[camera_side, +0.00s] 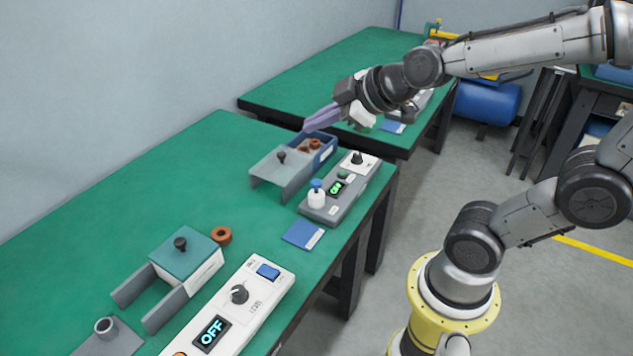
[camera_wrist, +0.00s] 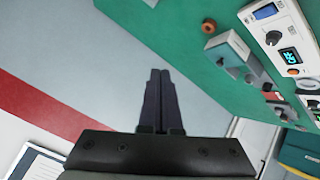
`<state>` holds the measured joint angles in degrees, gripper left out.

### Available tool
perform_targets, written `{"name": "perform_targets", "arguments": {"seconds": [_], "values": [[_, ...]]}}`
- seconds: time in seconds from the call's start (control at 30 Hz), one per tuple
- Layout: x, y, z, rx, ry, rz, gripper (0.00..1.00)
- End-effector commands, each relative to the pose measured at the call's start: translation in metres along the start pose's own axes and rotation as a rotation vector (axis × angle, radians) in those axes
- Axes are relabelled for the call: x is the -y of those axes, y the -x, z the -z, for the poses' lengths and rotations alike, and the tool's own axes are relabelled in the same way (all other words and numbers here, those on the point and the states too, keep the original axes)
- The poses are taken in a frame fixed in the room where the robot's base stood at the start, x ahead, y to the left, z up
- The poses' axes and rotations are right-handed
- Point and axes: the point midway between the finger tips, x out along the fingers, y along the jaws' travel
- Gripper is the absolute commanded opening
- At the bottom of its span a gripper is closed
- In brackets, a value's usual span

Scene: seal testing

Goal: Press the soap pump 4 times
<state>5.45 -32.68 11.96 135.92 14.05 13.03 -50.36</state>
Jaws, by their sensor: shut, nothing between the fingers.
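The soap pump (camera_side: 317,194) is a small white bottle with a blue top. It stands upright at the left end of a grey box with a green lit display, near the table's front edge in the side view. My gripper (camera_side: 308,126) is in the air in the side view, above and behind the grey-lidded tray, well apart from the pump. Its two long fingers are together and hold nothing. The closed fingers also show in the wrist view (camera_wrist: 160,75), over bare floor or wall. I cannot make out the pump in the wrist view.
A grey box with a black knob (camera_side: 357,158) carries the pump. A grey-lidded tray (camera_side: 281,172) stands behind it. A blue card (camera_side: 303,235) lies in front. A white panel reading OFF (camera_side: 240,300) and a teal-lidded box (camera_side: 186,252) stand nearer. The table's left is clear.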

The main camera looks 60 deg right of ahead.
Motion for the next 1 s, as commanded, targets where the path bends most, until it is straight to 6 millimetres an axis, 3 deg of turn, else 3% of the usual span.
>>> {"name": "perform_targets", "arguments": {"seconds": [0.03,0.1,0.3,0.53,1.0], "values": [[-0.013,-0.021,-0.007,0.02,0.026,-0.033,0.0],[-0.03,-0.044,-0.018,0.046,0.06,-0.08,0.0],[-0.05,-0.086,-0.063,0.156,0.034,-0.123,0.0],[-0.048,-0.098,-0.091,0.225,-0.004,-0.101,0.0],[-0.048,-0.099,-0.093,0.227,-0.005,-0.102,0.0]]}}
